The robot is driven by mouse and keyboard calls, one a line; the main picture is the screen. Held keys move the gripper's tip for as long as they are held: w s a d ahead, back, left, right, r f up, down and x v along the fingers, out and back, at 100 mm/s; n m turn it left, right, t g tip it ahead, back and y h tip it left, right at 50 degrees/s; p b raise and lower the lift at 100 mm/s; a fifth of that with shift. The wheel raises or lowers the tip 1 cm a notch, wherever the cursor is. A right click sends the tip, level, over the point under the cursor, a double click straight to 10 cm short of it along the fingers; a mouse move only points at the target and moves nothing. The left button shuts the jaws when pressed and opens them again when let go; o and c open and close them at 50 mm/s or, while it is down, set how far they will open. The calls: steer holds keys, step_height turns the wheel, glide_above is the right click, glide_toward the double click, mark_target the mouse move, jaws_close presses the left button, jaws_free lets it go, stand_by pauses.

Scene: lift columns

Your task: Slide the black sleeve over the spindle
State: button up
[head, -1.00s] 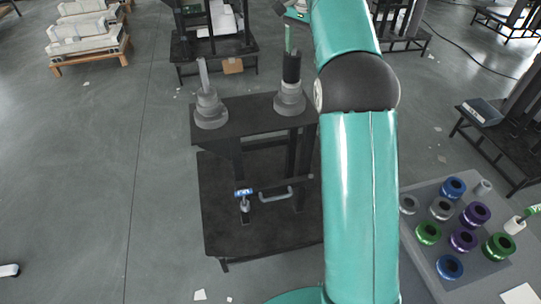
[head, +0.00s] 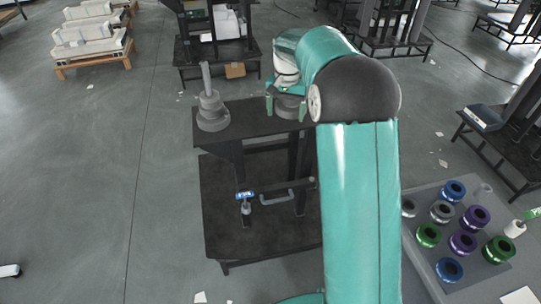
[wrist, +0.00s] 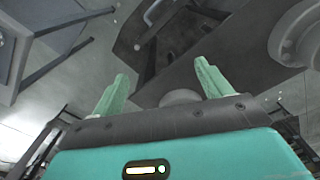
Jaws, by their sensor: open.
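My gripper (head: 286,108) points down over the right end of the black stand's top, its two green fingers on either side of the right grey stepped base (head: 288,104). In the wrist view the fingers (wrist: 163,72) are spread apart, with a grey round part (wrist: 181,97) partly showing between and below them. The black sleeve cannot be made out now; my gripper and wrist cover the space above the right base. The left grey spindle (head: 206,78) stands upright on its stepped base, bare, with nothing around it.
The black stand (head: 250,122) has a lower shelf with a blue-marked part and a grey handle (head: 277,198). A grey table (head: 428,262) at the right holds several coloured rings. A wooden pallet (head: 90,66) and other dark stands lie farther back. Open floor lies at the left.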

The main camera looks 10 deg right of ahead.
steer(key=s+a+f+n, duration=0.1)
steer(key=a+f+n, duration=0.1)
steer(key=f, duration=0.6)
steer(key=s+a+f+n, duration=0.1)
steer(key=a+f+n, duration=0.2)
steer(key=f, duration=0.4)
steer(key=shift+s+a+f, duration=0.2)
steer(key=shift+s+f, duration=0.05)
steer(key=shift+f, duration=0.15)
steer(key=shift+r, duration=0.15)
steer(key=s+r+t, duration=0.1)
steer(key=s+r, duration=0.5)
steer(key=r, duration=0.3)
steer(key=s+r+t, duration=0.1)
steer(key=s+r, duration=0.5)
steer(key=r, duration=0.3)
steer(key=s+r+t, duration=0.1)
steer(key=s+r, duration=0.2)
steer(key=s, duration=0.7)
steer(key=s+r+n+t, duration=0.1)
steer(key=s+r+t, duration=0.1)
steer(key=s, duration=0.8)
steer(key=shift+s+a+r+t, duration=0.25)
steer(key=shift+a+r+t, duration=0.05)
steer(key=shift+r, duration=0.55)
